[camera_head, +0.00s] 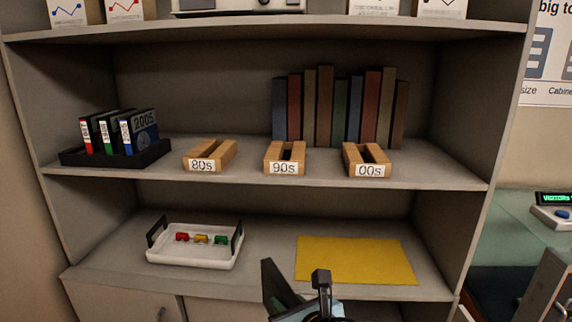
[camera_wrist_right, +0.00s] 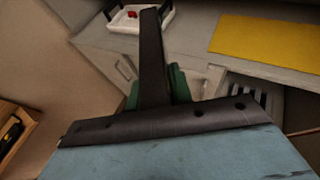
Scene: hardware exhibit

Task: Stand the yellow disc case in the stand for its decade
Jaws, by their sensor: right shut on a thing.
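My right gripper (camera_head: 295,275) is at the bottom centre of the head view, in front of the lower shelf. It is shut on a dark green thing (camera_wrist_right: 181,84), mostly hidden behind the black finger in the right wrist view. No yellow shows on it, so I cannot tell whether it is the yellow disc case. Three wooden slotted stands are on the middle shelf: the 80s stand (camera_head: 209,156), the 90s stand (camera_head: 285,158) and the 00s stand (camera_head: 366,160). Their slots look empty. My left gripper is out of view.
A black rack (camera_head: 117,157) at the left holds several cases with red, green and blue spines. Books (camera_head: 325,106) stand behind the stands. Below are a white tray (camera_head: 194,255) with small coloured pieces and a flat yellow mat (camera_head: 356,260). The shelf above limits height.

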